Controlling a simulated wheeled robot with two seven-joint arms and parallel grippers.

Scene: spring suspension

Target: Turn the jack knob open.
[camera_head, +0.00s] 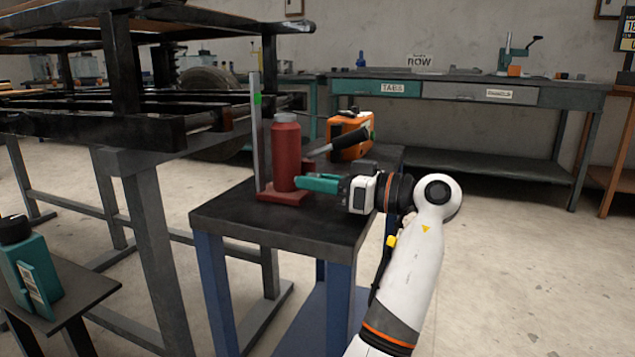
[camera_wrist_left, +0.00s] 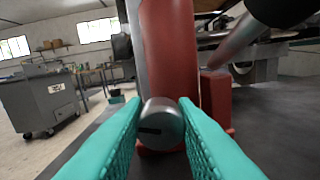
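The red bottle jack (camera_head: 285,155) stands upright on its red base on a small dark-topped table. In the left wrist view its red body (camera_wrist_left: 172,60) rises behind the jack knob (camera_wrist_left: 161,126), a short grey cylinder with a dark slot in its face, low on the jack. My left gripper (camera_head: 304,182) reaches in from the right at the jack's base. In the wrist view its teal fingers (camera_wrist_left: 160,112) lie on either side of the knob, which fills the gap between them. The knob is hidden behind the fingers in the head view. My right gripper is not in view.
A grey upright post (camera_head: 256,130) stands just left of the jack. A dark-gripped lever (camera_head: 345,142) and an orange case (camera_head: 362,135) are behind it. The small table (camera_head: 270,225) has a bare front. A black metal frame (camera_head: 90,135) fills the left.

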